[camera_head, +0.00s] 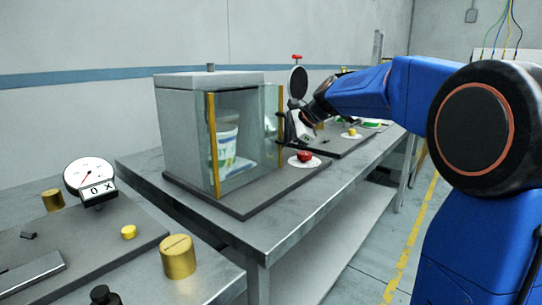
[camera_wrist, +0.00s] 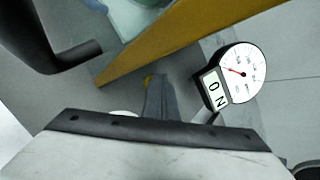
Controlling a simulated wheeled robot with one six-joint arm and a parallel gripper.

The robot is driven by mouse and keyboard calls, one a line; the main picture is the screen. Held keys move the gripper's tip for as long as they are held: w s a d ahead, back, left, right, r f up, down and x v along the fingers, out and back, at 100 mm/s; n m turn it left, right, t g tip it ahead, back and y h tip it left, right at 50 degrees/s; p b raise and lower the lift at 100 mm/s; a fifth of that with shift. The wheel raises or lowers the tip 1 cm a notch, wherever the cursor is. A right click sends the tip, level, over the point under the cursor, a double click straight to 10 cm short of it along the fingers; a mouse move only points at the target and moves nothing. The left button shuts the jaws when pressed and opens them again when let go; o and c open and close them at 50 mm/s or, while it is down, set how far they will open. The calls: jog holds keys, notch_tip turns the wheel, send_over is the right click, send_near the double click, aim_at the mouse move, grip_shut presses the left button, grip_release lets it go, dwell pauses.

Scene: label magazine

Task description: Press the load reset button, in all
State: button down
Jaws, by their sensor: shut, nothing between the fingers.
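No label that names the load reset button is legible. A red button (camera_head: 305,156) sits on a white disc on the middle bench, in front of the glass-sided case. A small yellow button (camera_head: 352,132) lies farther back on the bench, and another yellow button (camera_head: 129,232) is on the near left plate. My gripper (camera_head: 304,116) is shut and empty, above and beyond the red button, by the case's open door. In the wrist view its fingers (camera_wrist: 157,98) point toward a small yellow spot, partly hidden behind them. A round gauge (camera_wrist: 243,71) with a display reading 0 N stands to their right.
The glass-sided case (camera_head: 182,135) holds a white tub (camera_head: 226,137). A yellow bar (camera_wrist: 185,40) crosses close in the wrist view, with a dark curved handle (camera_wrist: 62,60) at left. A dial gauge (camera_head: 89,178) and a brass cylinder (camera_head: 178,257) stand near left.

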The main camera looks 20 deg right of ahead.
jog(key=shift+r, duration=0.9)
jog(key=shift+r, duration=2.5)
